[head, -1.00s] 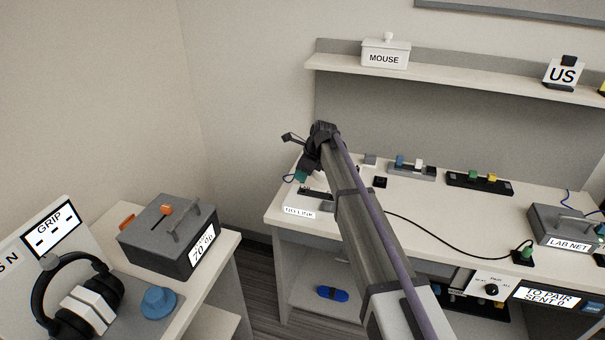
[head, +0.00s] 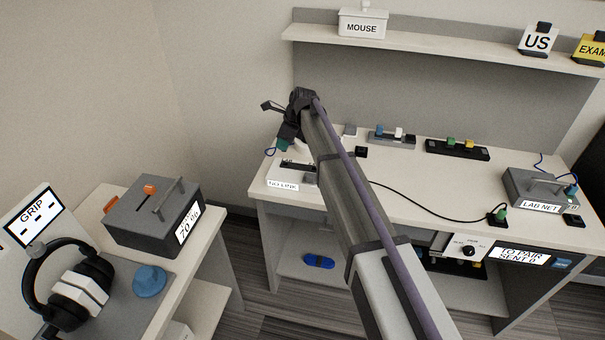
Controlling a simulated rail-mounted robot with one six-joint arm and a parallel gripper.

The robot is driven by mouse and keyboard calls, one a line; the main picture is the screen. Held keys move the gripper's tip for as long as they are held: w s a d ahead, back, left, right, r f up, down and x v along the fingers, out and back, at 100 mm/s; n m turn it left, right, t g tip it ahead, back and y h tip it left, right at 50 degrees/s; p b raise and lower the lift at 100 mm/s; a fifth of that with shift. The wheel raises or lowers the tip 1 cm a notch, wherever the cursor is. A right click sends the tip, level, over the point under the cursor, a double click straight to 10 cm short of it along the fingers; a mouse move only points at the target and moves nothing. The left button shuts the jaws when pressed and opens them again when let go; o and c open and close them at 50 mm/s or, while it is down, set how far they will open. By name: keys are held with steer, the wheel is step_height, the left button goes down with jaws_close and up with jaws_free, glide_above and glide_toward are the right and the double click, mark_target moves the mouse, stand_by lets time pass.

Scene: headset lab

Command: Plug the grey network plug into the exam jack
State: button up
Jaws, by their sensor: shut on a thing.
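My wrist hides most of the jaws, so the exact grip is unclear. Just below and in front is a low box with a "NO LINK" label (head: 283,185) and dark slots on top; my arm covers its right part. No jack marked exam can be made out. A small grey block (head: 350,130) stands behind my arm; I cannot tell if it is the grey plug.
Two strips with coloured pieces, one grey (head: 391,139) and one black (head: 457,149), lie at the desk's back. A LAB NET box (head: 540,188) stands right. A black cable runs to a green plug (head: 501,214). A shelf (head: 440,48) overhangs the back. The desk's middle is clear.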

stand_by(0.4)
steer(key=shift+r+p, duration=0.75)
steer(key=shift+f, duration=0.1)
steer(key=shift+d, duration=0.15)
glide_toward(308, 168)
steer(key=a+r, duration=0.2)
steer(key=shift+w+d, duration=0.2)
steer(key=shift+w, duration=0.15)
steer(key=shift+f, duration=0.15)
step_height(308, 168, down, 6)
steer(key=b, duration=0.6)
steer(key=shift+r, duration=0.25)
